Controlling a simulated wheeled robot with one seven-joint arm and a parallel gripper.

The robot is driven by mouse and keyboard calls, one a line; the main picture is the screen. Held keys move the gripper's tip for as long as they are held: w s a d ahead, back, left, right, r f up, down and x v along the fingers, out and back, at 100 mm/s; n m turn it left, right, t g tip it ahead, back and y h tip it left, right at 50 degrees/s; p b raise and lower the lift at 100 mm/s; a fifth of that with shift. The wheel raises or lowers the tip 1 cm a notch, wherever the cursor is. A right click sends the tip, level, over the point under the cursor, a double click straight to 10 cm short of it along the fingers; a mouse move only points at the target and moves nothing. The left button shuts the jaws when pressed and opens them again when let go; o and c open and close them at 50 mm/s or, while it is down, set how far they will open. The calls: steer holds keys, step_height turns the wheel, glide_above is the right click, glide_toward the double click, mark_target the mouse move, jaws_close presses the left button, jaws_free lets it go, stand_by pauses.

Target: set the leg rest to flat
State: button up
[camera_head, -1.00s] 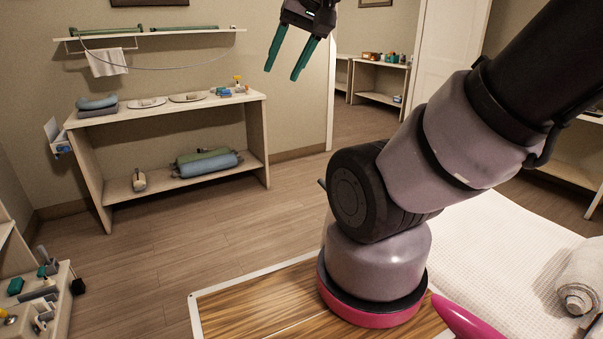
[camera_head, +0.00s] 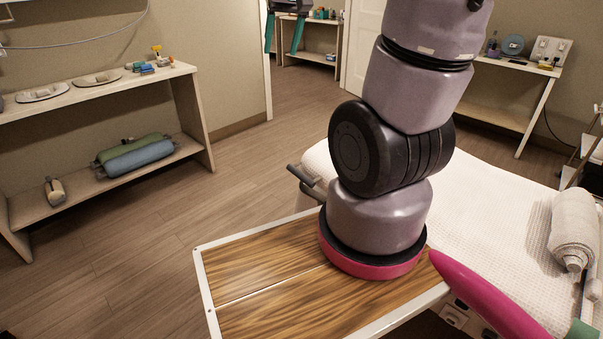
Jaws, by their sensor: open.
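A bed covered with a white textured towel (camera_head: 480,215) stands at the right, partly hidden behind my arm. A dark grey handle (camera_head: 306,179) sticks out at the bed's left end, just left of my arm. Which part of the bed is the leg rest, and its angle, I cannot tell for sure. My gripper (camera_head: 281,52), with two teal fingers, is at the top of the view. Its fingers are apart with nothing between them. It is well away from the bed and the handle.
A wooden shelf unit (camera_head: 190,105) with trays and rolled towels stands at the left. A rolled towel (camera_head: 573,228) lies on the bed's right side. Another shelf (camera_head: 500,115) is at the back right. The wooden floor (camera_head: 235,190) between the left shelf and the bed is clear.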

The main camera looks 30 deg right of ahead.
steer(key=w+d+f+n+g+h, duration=0.1)
steer(key=w+d+f+n+g, duration=0.15)
steer(key=w+f, duration=0.7)
steer(key=n+g+h, duration=0.1)
steer(key=n, duration=0.2)
glide_toward(299, 172)
steer(key=shift+n+g+h, duration=0.25)
steer(key=shift+g+h, duration=0.05)
steer(key=shift+g, duration=0.05)
steer(key=f, duration=0.6)
steer(key=w+d+f, duration=0.1)
steer(key=f, duration=0.3)
steer(key=shift+d, duration=0.1)
jaws_close()
